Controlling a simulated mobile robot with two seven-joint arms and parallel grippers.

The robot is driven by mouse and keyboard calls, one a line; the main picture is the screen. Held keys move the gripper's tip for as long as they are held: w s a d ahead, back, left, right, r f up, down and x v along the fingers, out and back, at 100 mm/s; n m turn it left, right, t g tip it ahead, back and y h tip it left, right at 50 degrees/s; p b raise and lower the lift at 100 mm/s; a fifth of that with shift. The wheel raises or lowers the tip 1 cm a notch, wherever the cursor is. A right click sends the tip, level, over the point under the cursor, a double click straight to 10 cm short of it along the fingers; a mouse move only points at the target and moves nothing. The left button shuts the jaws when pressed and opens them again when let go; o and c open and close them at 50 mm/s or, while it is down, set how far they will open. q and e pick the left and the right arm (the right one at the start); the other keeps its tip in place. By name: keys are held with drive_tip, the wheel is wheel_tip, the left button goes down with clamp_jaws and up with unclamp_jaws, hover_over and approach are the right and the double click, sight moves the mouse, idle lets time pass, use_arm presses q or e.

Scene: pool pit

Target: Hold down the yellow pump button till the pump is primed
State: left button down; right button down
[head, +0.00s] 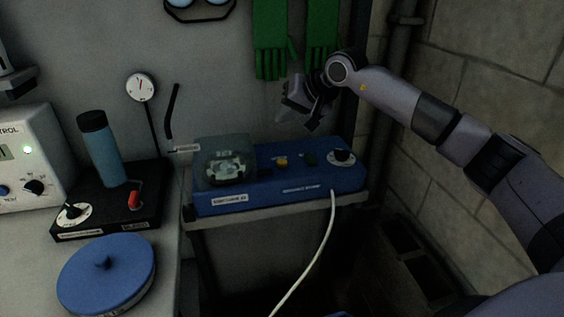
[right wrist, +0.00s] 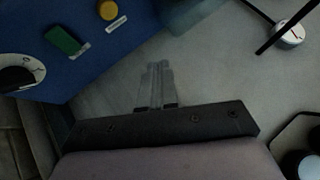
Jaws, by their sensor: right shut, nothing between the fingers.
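The blue pump unit (head: 258,190) sits on a shelf against the wall in the head view, with a clear-covered pump head at its left end. Its yellow button (head: 282,161) is on the top face, and it also shows in the right wrist view (right wrist: 108,10). My right gripper (head: 297,113) is above and behind the pump unit, apart from the button. Its fingers (right wrist: 157,85) are shut together and empty in the right wrist view. My left gripper is not in view.
Beside the yellow button are a green switch (head: 309,158) and a black dial (head: 342,157). A white cable (head: 318,247) hangs in front of the shelf. A gauge (head: 140,87) and green gloves (head: 270,45) are on the wall. A blue-lidded round vessel (head: 108,268) stands at left.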

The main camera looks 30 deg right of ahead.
sight(286, 163)
drive_tip(key=shift+f+b, duration=2.8)
drive_tip(key=shift+f, duration=1.5)
drive_tip(key=shift+f, duration=0.15)
drive_tip(key=shift+f+b, duration=0.25)
drive_tip(key=shift+b, duration=0.1)
